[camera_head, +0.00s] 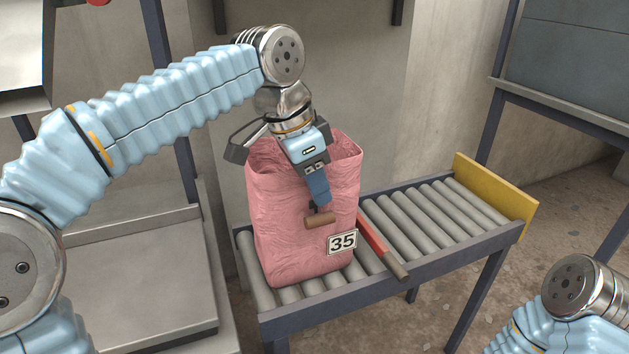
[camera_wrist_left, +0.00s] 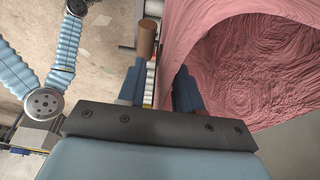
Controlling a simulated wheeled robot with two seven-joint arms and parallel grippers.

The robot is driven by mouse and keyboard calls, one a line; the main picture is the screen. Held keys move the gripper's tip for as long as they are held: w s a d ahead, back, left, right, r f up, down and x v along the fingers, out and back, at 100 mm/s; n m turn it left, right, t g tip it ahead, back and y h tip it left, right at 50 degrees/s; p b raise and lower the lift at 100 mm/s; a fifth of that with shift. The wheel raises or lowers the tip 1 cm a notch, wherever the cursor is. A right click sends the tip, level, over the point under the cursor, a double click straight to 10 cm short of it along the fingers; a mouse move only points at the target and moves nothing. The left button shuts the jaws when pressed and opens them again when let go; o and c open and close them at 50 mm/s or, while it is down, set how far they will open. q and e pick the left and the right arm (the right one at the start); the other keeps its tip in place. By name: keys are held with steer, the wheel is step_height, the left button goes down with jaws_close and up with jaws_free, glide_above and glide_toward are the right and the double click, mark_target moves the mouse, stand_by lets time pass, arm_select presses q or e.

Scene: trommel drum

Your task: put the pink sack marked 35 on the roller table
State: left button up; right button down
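The pink sack (camera_head: 300,225) marked 35 stands open-topped on the near left part of the roller table (camera_head: 425,215). One finger is hidden in the head view. My right gripper is not in view; only part of that arm shows.
A red bar with a grey end (camera_head: 375,238) lies across the rollers right of the sack. A yellow end plate (camera_head: 497,195) closes the far right end. The rollers between them are clear. A grey platform (camera_head: 140,285) stands at left.

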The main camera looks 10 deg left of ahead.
arm_select(q)
steer(key=shift+r, duration=0.3)
steer(key=p+v, duration=0.3)
steer(key=v, duration=0.8)
steer(key=shift+a+r+p, duration=0.1)
steer(key=shift+r+p, duration=0.2)
steer(key=shift+r, duration=0.05)
